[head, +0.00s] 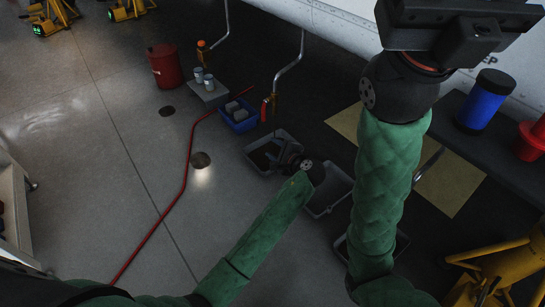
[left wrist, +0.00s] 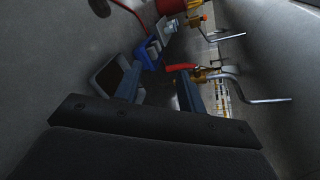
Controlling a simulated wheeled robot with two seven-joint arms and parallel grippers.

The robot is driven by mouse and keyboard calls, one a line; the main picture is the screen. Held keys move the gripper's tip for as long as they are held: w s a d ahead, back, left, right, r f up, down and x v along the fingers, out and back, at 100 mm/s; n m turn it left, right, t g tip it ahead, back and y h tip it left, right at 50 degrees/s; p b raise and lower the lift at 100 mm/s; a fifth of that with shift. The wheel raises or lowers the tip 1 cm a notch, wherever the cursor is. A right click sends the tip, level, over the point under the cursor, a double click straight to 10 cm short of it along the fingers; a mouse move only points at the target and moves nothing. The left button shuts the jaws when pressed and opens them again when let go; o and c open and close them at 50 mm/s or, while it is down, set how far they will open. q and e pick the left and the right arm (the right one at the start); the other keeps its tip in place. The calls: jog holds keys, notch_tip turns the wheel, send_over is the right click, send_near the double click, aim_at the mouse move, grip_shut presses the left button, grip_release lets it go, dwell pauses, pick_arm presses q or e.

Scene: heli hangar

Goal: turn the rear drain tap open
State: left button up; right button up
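Two drain taps hang on bent pipes below the white fuselage. The nearer tap (head: 266,108) has a red lever, which also shows in the left wrist view (left wrist: 180,67). The farther tap (head: 202,47) has an orange handle and shows in the left wrist view (left wrist: 205,18). I cannot tell which is the rear one. My left gripper (head: 280,157) is over the grey drip tray, apart from the nearer tap. Its fingers (left wrist: 160,92) are spread with nothing between them. My right gripper (head: 455,30) is high at the upper right; its fingertips are hidden.
A grey drip tray (head: 251,151) holds dark liquid. A blue bin (head: 229,122), a red bucket (head: 163,66) and a platform with cans (head: 211,95) stand beyond. A red hose (head: 187,165) crosses the floor. A blue canister (head: 483,104) stands right. The left floor is mostly clear.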

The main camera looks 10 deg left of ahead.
pick_arm(q)
jog(key=s+n+h, duration=0.1)
jog(key=s+n+p, duration=0.1)
jog(key=s+r+n+g+h, duration=0.1)
jog(key=n, duration=0.1)
jog(key=shift+d+r+h, duration=0.1)
jog(key=shift+d+h, duration=0.2)
jog(key=shift+d, duration=0.05)
dwell(0.3)
